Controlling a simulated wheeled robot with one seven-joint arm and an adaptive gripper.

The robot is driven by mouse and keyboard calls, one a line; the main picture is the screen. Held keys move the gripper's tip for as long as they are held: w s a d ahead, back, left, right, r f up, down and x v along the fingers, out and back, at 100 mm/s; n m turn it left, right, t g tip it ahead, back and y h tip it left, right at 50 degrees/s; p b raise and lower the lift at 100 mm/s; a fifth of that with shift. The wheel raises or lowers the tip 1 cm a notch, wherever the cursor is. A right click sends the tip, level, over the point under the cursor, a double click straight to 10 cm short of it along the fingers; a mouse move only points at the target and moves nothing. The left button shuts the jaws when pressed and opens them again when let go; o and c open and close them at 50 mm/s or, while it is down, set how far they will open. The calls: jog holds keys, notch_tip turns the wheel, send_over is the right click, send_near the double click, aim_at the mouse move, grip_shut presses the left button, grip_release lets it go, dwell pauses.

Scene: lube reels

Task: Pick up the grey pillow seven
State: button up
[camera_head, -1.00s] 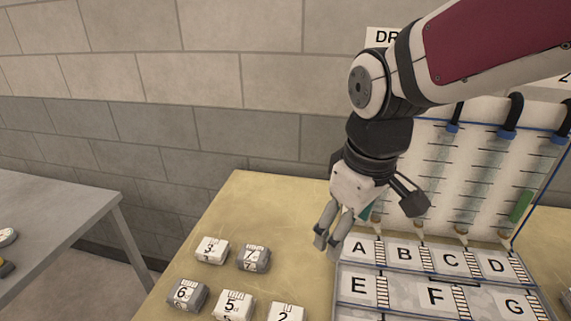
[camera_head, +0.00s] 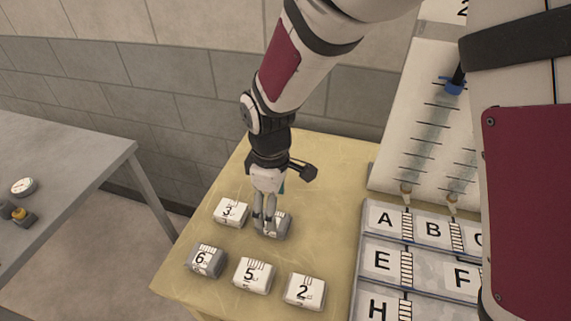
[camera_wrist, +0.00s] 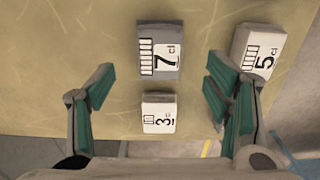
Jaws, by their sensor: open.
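The grey pillow seven (camera_head: 281,227) lies on the yellow table, partly hidden behind my gripper in the head view. In the wrist view the pillow seven (camera_wrist: 160,50) lies flat, its label "7 cl" showing, ahead of and between the lines of my fingers. My gripper (camera_head: 264,224) points down in front of or over it; the exact height is hard to tell. In the wrist view my gripper (camera_wrist: 160,92) is open, with green pads apart and nothing between them in its grasp.
White pillow three (camera_head: 231,212) lies close left of the seven; in the wrist view it (camera_wrist: 158,113) sits between the fingers' lines. Grey pillow six (camera_head: 206,261), white five (camera_head: 254,275) and white two (camera_head: 304,291) lie nearer. A lettered rack (camera_head: 372,253) stands right.

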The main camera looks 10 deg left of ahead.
jog(key=shift+a+f+p, duration=0.1)
jog(key=shift+f+p, duration=0.35)
jog(key=shift+f, duration=2.85)
jog(key=c, duration=1.2)
